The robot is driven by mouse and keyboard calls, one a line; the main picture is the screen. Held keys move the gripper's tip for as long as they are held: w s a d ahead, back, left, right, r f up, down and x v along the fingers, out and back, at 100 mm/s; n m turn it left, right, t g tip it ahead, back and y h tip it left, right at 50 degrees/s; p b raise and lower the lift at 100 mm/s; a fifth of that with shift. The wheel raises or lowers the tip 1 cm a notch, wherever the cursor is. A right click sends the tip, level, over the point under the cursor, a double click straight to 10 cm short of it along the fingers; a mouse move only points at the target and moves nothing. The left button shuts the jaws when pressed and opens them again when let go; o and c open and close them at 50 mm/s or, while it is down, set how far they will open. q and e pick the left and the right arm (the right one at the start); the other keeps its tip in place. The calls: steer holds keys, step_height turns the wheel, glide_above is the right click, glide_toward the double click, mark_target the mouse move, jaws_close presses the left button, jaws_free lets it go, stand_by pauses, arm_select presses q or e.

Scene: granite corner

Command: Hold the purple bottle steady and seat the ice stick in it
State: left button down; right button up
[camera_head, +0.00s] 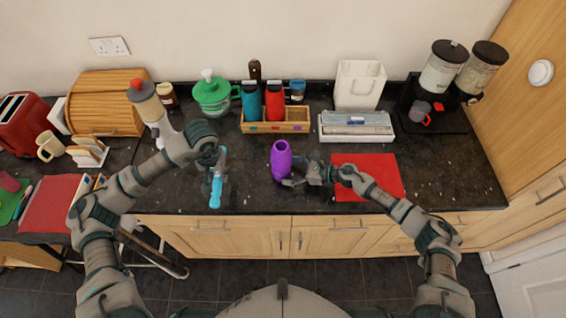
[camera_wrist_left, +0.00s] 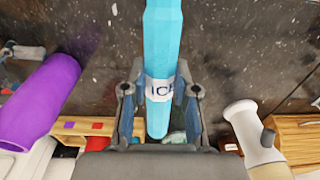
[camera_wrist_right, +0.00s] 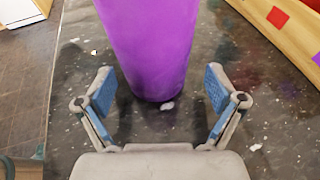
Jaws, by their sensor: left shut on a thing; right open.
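The purple bottle (camera_head: 281,161) stands upright on the dark counter in the head view, its open mouth facing up. It also shows in the left wrist view (camera_wrist_left: 40,100) and the right wrist view (camera_wrist_right: 152,45). My left gripper (camera_head: 217,178) is shut on the light blue ice stick (camera_head: 215,192), left of the bottle and apart from it. In the left wrist view the ice stick (camera_wrist_left: 160,50) has a white label reading "ICE" between the fingers. My right gripper (camera_head: 294,182) is open at the bottle's right side, its fingers (camera_wrist_right: 160,95) spread either side of the bottle's lower part.
A red mat (camera_head: 368,177) lies right of the bottle. A wooden box (camera_head: 275,127) holding bottles stands behind, beside a tray of boxes (camera_head: 356,126). A green pot (camera_head: 212,94) and a white-and-tan bottle (camera_head: 148,103) stand behind my left arm. The counter's front edge is close.

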steer(key=shift+a+f, duration=0.1)
steer(key=shift+a, duration=1.05)
steer(key=shift+w, duration=0.1)
steer(key=shift+d, duration=0.1)
steer(key=shift+d, duration=0.2)
steer(key=c, duration=0.8)
steer(key=shift+c, duration=0.2)
